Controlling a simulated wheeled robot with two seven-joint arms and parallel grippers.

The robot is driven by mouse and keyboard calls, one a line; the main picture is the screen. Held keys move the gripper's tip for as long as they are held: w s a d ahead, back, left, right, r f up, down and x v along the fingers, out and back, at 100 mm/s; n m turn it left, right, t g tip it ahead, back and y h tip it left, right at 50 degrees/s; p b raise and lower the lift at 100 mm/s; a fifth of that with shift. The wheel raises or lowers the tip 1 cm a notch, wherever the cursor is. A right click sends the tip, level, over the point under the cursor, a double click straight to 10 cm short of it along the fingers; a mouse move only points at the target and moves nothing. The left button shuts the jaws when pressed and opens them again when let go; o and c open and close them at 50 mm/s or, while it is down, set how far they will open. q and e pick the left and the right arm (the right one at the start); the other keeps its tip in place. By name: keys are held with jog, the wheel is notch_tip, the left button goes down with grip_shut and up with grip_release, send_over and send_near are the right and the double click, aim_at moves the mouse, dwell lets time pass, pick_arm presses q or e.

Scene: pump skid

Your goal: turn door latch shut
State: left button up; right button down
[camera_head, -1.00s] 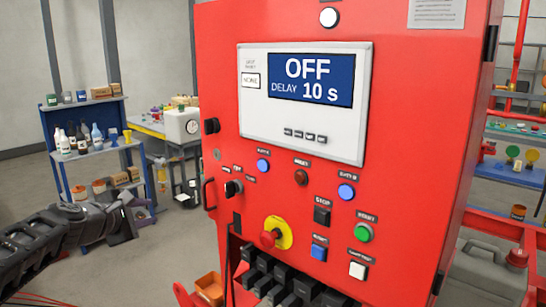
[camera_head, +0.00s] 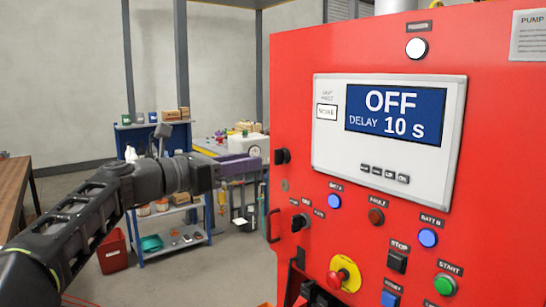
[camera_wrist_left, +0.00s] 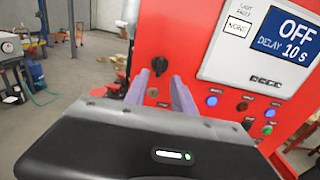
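The door latch (camera_head: 282,156) is a small black knob at the upper left edge of the red cabinet door (camera_head: 300,100). My left gripper (camera_head: 258,162) reaches in from the left at about the latch's height. Its fingertips are just left of the latch, apparently short of it. In the left wrist view, the two purple-grey fingers (camera_wrist_left: 158,88) are apart with nothing between them. The latch (camera_wrist_left: 159,65) shows beyond the gap, roughly centred. A second black knob (camera_head: 300,222) sits lower on the door.
A black door handle (camera_head: 272,226) stands out below the latch. A red emergency button (camera_head: 340,278) and several coloured buttons are on the panel under the display (camera_head: 395,115). A blue shelf (camera_head: 165,225) stands behind my left arm. The floor left of the cabinet is open.

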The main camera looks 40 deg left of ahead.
aim_at(275, 156)
pick_arm(q)
jog(key=p+x, duration=0.1)
jog(key=x, duration=0.6)
jog(key=shift+w+d, duration=0.1)
jog(key=shift+w, duration=0.25)
jog(key=shift+c, duration=0.2)
grip_shut()
